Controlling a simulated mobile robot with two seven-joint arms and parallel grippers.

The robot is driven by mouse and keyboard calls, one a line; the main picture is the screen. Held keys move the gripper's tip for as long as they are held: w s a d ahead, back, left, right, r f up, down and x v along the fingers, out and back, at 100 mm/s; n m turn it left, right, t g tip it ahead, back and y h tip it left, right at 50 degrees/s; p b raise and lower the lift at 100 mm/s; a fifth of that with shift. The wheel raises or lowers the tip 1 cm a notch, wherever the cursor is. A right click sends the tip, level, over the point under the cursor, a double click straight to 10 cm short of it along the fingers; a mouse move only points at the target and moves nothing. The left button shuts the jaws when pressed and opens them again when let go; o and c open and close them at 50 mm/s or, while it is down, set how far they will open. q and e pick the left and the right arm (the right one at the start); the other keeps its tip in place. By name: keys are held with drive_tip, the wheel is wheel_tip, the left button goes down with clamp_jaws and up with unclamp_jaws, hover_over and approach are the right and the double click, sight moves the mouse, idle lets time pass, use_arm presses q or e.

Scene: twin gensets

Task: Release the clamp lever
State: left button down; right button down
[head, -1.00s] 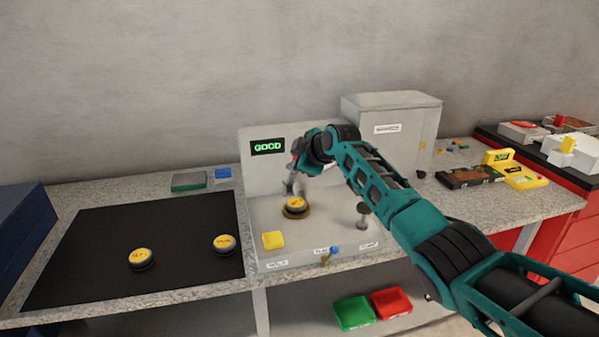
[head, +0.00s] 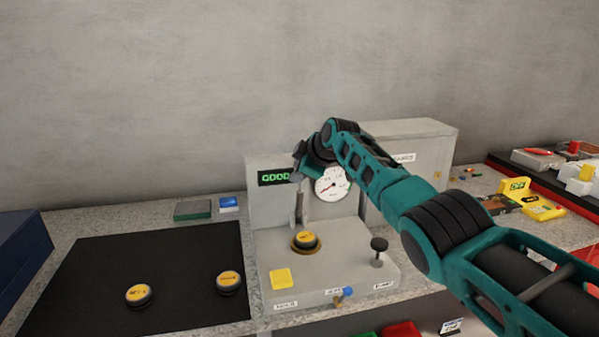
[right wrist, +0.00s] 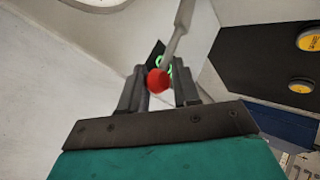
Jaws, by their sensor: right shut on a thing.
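The grey test stand (head: 345,262) holds a round black part with a yellow label (head: 306,240) in its brass-ringed seat. The clamp lever (head: 305,208) shows as a grey upright piece behind that part, its top hidden by my right gripper (head: 299,172). In the right wrist view its red ball knob (right wrist: 157,81) and grey rod (right wrist: 178,38) are between the fingers of my right gripper (right wrist: 160,92), which is shut on it. The green display (head: 275,177) reads GOOD, its right edge partly covered. My left gripper is not in view.
A round gauge (head: 332,185) is on the stand's back panel. Two more round parts lie on the black mat (head: 110,265). A grey box (head: 425,160) stands behind my right arm.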

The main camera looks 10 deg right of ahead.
drive_tip(key=shift+w+d+r, duration=0.2)
drive_tip(key=shift+w+d, duration=0.1)
drive_tip(key=shift+d, duration=0.05)
drive_tip(key=c, duration=0.9)
unclamp_jaws()
drive_tip(key=shift+s+f, duration=0.1)
drive_tip(key=shift+f, duration=0.1)
